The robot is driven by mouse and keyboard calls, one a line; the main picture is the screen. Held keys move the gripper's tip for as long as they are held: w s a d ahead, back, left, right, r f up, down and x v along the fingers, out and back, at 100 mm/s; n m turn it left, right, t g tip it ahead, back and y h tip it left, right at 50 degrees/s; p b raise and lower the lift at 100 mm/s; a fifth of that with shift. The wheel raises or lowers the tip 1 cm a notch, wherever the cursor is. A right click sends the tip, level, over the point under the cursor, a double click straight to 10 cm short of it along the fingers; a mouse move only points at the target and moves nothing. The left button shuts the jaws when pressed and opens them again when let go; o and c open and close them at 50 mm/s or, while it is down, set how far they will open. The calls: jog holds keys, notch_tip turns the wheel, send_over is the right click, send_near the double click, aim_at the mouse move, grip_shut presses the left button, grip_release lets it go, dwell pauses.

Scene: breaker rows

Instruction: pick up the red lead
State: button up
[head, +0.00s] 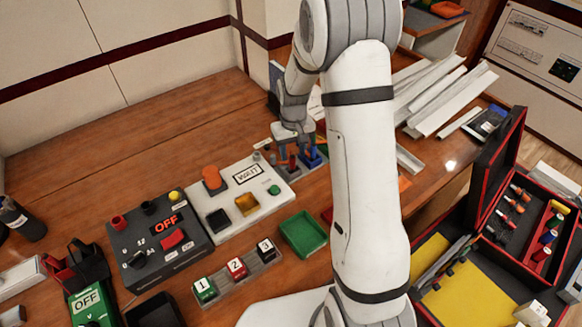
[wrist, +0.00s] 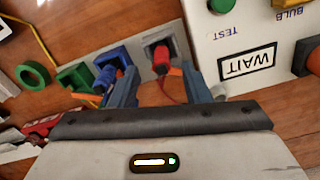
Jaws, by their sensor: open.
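The red lead (wrist: 161,58) stands in a grey holder (wrist: 172,40) in the wrist view, with a thin red wire by it. In the head view the red lead (head: 292,161) is a small red spot below my gripper (head: 294,150). In the wrist view my gripper (wrist: 160,88) is open, with one blue-grey finger on each side of the red lead's line. The fingers look apart from it; their exact height above it cannot be told. A blue lead (wrist: 107,74) sits in a blue holder just left of the left finger.
A white box marked WAIT (wrist: 246,66) stands close to the right finger. A green holder (wrist: 76,77) and a green ring (wrist: 33,75) lie to the left. In the head view a green tray (head: 303,234) and a dark OFF box (head: 160,240) stand nearer.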

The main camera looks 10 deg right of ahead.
aim_at(293, 165)
jog(key=f, duration=0.4)
jog(key=shift+s+a+f+p, duration=0.1)
jog(key=shift+s+f+p, duration=0.1)
jog(key=shift+p, duration=0.1)
jog(key=shift+c, duration=0.2)
grip_shut()
